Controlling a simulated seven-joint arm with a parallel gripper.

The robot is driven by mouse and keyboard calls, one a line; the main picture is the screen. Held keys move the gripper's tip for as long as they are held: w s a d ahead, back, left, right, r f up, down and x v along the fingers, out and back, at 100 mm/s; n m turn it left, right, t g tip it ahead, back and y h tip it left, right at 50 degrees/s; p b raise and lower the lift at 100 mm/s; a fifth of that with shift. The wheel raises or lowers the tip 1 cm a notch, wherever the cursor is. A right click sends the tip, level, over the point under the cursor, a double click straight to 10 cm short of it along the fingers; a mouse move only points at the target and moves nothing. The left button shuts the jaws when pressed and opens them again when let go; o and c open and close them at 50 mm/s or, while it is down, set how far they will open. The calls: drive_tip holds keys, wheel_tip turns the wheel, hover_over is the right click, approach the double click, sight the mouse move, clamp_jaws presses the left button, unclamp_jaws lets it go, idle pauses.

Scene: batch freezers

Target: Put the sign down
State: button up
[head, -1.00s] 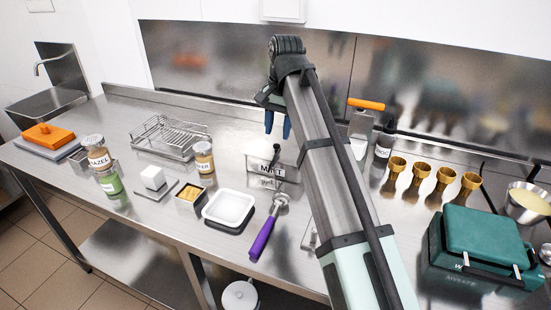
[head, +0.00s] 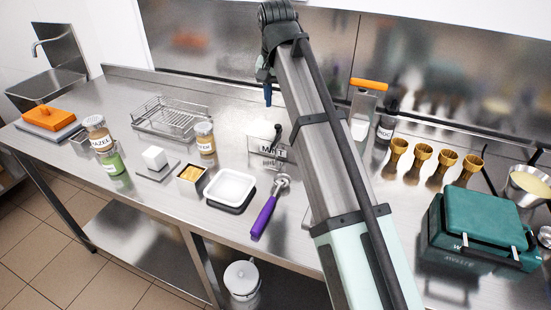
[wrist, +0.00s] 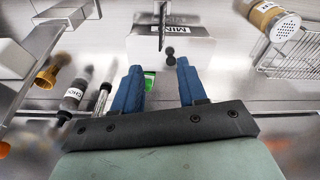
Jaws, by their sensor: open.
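The sign, a pale plate lettered in black, stands on the steel counter near its middle in the head view (head: 262,160). The arm covers its right side. In the head view the gripper (head: 267,94) is above and behind the sign, partly hidden by my arm.
A purple-handled scoop (head: 264,216) and a white tub (head: 231,186) lie in front of the sign. A wire rack (head: 170,119) and jars (head: 205,138) are to the left. Brass cones (head: 420,160), a dark bottle (head: 386,125) and a green case (head: 480,220) are to the right.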

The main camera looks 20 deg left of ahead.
drive_tip(key=s+a+r+n+t+h, duration=0.1)
drive_tip(key=s+n+t, duration=0.55)
drive_tip(key=n, duration=0.75)
drive_tip(key=s+a+r+n+t+h, duration=0.1)
drive_tip(key=s+n+t, duration=0.2)
drive_tip(key=n+t, duration=0.85)
drive_tip(key=n+g, duration=0.2)
drive_tip(key=n, duration=0.1)
approach(273, 144)
drive_tip(key=w+f, duration=0.1)
drive_tip(key=w, duration=0.4)
drive_tip(key=shift+w+d+f, duration=0.1)
drive_tip(key=shift+w, duration=1.5)
drive_tip(key=shift+w+f, duration=0.15)
drive_tip(key=shift+w, duration=1.45)
